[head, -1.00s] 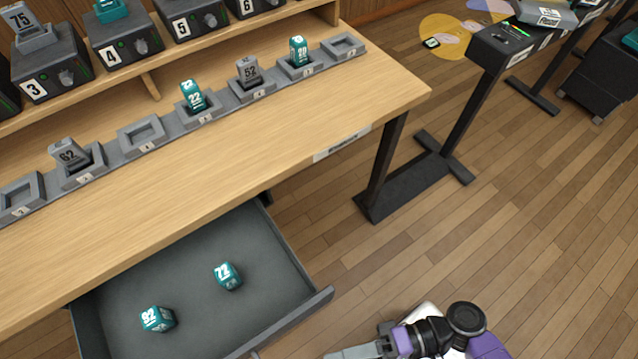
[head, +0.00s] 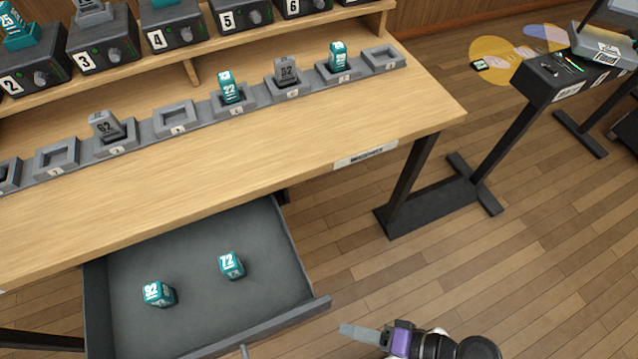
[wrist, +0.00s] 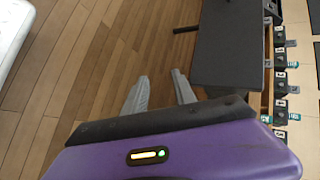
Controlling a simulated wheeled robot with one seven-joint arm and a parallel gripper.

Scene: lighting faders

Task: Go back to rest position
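My gripper (head: 350,331) is at the bottom of the head view, to the right of the open drawer (head: 318,304) and apart from it. In the wrist view its two grey fingers (wrist: 160,82) are spread, with only floor visible between them. Two teal blocks lie in the drawer, one marked 92 (head: 158,293) and one marked 72 (head: 231,265). On the wooden desk (head: 290,160), a row of grey slots holds a grey piece marked 62 (head: 106,125), a teal one marked 22 (head: 230,88), another grey piece (head: 287,72) and another teal one (head: 338,56).
A shelf with numbered black units (head: 169,28) stands at the back of the desk. The desk's black leg (head: 411,182) and a separate dark stand (head: 560,82) are to the right. The wooden floor (head: 520,270) at the lower right is clear.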

